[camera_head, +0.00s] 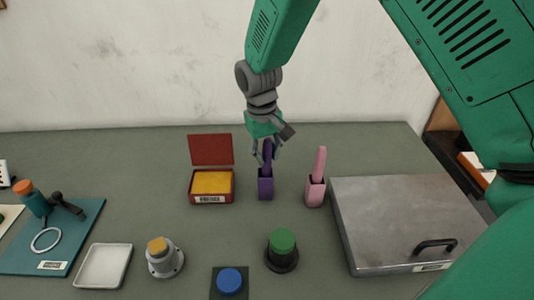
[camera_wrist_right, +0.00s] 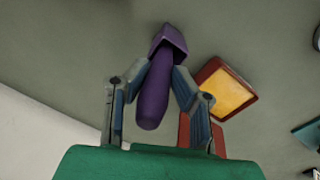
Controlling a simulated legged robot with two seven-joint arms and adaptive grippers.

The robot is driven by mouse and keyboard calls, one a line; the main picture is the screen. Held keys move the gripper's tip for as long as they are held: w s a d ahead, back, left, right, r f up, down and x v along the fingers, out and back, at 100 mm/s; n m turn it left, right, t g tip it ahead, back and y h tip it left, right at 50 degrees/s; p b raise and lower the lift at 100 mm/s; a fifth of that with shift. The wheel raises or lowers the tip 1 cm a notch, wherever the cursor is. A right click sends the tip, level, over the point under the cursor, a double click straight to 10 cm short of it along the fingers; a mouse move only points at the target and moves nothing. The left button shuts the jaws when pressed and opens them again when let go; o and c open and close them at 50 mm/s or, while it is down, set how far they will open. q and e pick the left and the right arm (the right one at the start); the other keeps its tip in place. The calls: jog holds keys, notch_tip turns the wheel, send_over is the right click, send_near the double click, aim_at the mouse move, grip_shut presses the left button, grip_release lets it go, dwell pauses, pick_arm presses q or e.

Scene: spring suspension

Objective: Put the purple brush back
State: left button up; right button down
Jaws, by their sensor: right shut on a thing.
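The purple brush (camera_wrist_right: 152,98) stands with its lower end in the purple holder (camera_head: 265,189), between the red box and the pink brush. The holder also shows in the right wrist view (camera_wrist_right: 168,40). My right gripper (camera_head: 266,162) comes down from above and is shut on the brush handle. In the right wrist view its fingers (camera_wrist_right: 155,78) lie on both sides of the handle, near the holder's rim. The brush's lower end is hidden inside the holder. My left gripper is not in view.
A pink brush in a pink holder (camera_head: 315,190) stands close on the right. An open red box with a yellow pad (camera_head: 212,184) is on the left. A metal box with a black handle (camera_head: 390,215) fills the right. Round buttons (camera_head: 282,245) stand in front.

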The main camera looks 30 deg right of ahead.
jog(key=shift+s+a, duration=0.1)
jog(key=shift+a, duration=0.4)
jog(key=c, duration=1.3)
grip_release()
jog(key=shift+a+r, duration=0.1)
jog(key=shift+a, duration=0.1)
jog(key=shift+c, duration=0.2)
jog(key=shift+d, duration=0.4)
jog(key=shift+d+r, duration=0.1)
jog(key=shift+r, duration=0.2)
notch_tip(320, 180, up, 11)
send_over(263, 169)
jog(key=shift+r+b, duration=0.2)
jog(key=shift+b, duration=0.15)
